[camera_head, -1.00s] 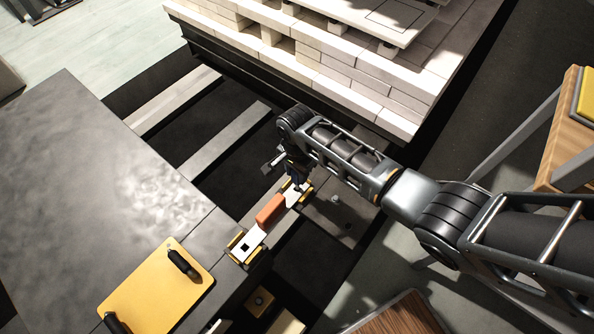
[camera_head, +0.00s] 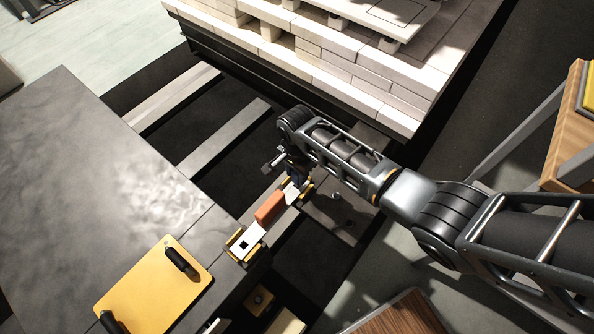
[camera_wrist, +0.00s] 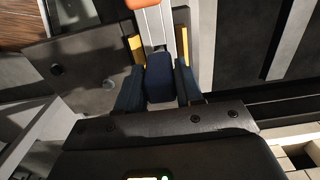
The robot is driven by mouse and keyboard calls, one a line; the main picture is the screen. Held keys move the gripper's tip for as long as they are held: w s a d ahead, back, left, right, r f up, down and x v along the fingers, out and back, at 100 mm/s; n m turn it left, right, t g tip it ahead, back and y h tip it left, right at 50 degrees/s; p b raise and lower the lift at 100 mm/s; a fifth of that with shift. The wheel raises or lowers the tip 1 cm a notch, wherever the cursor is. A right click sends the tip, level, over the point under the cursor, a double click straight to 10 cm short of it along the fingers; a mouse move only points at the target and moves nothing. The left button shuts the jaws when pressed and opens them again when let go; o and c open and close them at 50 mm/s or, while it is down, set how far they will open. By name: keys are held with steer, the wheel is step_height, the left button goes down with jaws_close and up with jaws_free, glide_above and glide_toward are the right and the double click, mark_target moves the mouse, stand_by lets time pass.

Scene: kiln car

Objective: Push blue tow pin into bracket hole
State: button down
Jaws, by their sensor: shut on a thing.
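The blue tow pin (camera_wrist: 159,80) shows as a dark blue block between my two fingers in the wrist view. My gripper (camera_wrist: 159,92) is shut on it. In the head view my gripper (camera_head: 296,178) points down over the far end of the pale tow bar (camera_head: 256,229), at the far yellow-sided bracket (camera_head: 307,190). The bracket's yellow sides (camera_wrist: 136,47) flank the bar's end in the wrist view. The bar has an orange middle (camera_head: 269,208). The bracket hole and the pin's lower end are hidden, so how deep the pin sits cannot be told.
A near yellow-edged bracket (camera_head: 243,247) holds the bar's other end beside the dark table (camera_head: 100,180). A yellow board (camera_head: 150,290) with black handles lies on the table. The brick-stacked kiln car (camera_head: 340,75) stands behind my arm. Dark gaps lie between the rails.

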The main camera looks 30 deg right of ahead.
steer(key=shift+f+b, duration=0.8)
steer(key=shift+f, duration=0.3)
stand_by(0.3)
steer(key=c, duration=0.6)
jaws_free()
steer(key=shift+c, duration=0.2)
steer(key=shift+o, duration=0.8)
steer(key=shift+r, duration=0.2)
steer(key=shift+r+p, duration=0.35)
steer(key=shift+p, duration=0.2)
steer(key=shift+r+p, duration=1.7)
steer(key=shift+p, duration=0.05)
steer(key=shift+r+p, duration=0.6)
steer(key=shift+r, duration=3.3)
